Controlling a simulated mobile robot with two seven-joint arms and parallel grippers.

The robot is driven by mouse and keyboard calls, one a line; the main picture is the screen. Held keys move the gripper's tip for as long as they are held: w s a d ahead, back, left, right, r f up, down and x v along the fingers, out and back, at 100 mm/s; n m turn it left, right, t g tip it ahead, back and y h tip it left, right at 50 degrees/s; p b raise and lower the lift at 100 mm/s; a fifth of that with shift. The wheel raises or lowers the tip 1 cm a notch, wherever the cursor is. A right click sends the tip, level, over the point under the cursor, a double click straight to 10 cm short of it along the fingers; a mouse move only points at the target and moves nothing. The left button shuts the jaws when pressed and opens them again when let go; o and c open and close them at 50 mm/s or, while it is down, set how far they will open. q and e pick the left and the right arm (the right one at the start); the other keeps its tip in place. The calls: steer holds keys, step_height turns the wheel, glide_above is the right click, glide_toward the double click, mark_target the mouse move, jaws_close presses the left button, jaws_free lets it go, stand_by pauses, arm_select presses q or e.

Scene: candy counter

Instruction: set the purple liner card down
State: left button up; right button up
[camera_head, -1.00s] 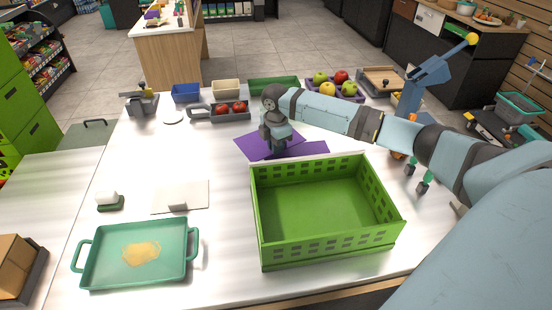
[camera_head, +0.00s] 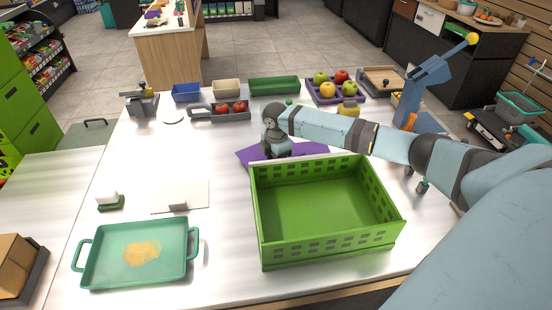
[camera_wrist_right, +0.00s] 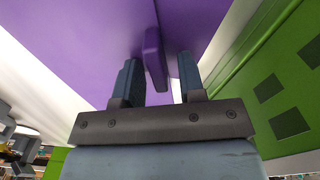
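The purple liner card (camera_head: 307,149) is a thin sheet just behind the green crate (camera_head: 326,249), partly hidden by my right wrist and the crate's rear wall. It looks flat on or very near the counter. In the right wrist view the card (camera_wrist_right: 70,45) fills the upper left, and its raised purple tab (camera_wrist_right: 154,55) stands between my fingers. My right gripper (camera_wrist_right: 160,80) is open around the tab, with a clear gap on the tab's right side. In the head view my right gripper (camera_head: 277,155) is over the card, its fingertips hidden. My left gripper is out of view.
The crate is empty and close in front of the card; its green wall (camera_wrist_right: 240,85) is right of my fingers. A teal tray (camera_head: 105,270), a pale board (camera_head: 190,190), a tomato tray (camera_head: 208,115) and a fruit tray (camera_head: 318,98) share the counter. Clear counter lies left of the card.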

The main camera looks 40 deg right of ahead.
step_height(320, 180, up, 12)
steer(key=shift+r, duration=0.2)
stand_by(0.5)
stand_by(0.4)
